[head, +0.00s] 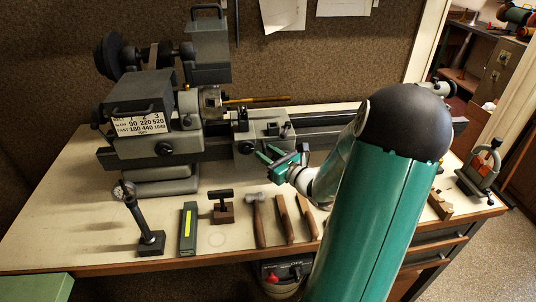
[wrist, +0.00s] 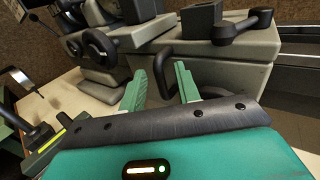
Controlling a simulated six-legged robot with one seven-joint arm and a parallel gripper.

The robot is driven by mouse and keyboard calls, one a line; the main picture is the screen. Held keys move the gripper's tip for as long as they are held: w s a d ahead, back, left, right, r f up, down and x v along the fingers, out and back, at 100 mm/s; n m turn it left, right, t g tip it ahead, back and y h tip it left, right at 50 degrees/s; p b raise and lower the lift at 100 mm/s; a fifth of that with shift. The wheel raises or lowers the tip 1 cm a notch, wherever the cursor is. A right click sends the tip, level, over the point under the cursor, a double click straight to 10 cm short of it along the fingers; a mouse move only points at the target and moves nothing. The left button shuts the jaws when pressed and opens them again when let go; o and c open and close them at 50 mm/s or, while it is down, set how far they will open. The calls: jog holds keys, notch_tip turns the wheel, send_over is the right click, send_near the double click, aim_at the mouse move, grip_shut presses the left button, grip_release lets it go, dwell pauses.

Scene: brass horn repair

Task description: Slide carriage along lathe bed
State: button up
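The grey lathe carriage (head: 258,148) sits on the dark lathe bed (head: 325,121), just right of the headstock (head: 150,140). In the wrist view, the carriage's front (wrist: 232,75) fills the upper right, with a dark loop handle (wrist: 160,62) on it. My gripper (head: 272,155) is in front of the carriage. In the wrist view, my gripper (wrist: 160,78) is open, its green fingers apart on either side of the handle. I cannot tell whether either finger touches it. My arm hides part of the bed's right side.
A dial gauge stand (head: 150,240), a green box (head: 188,230), a small block with a T-handle (head: 222,209), a hammer (head: 258,215) and wooden-handled tools (head: 284,218) lie along the bench front. A clamp fixture (head: 482,170) stands at the right. The bed right of the carriage looks clear where visible.

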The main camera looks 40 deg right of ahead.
jog(key=shift+c, duration=0.2)
grip_shut()
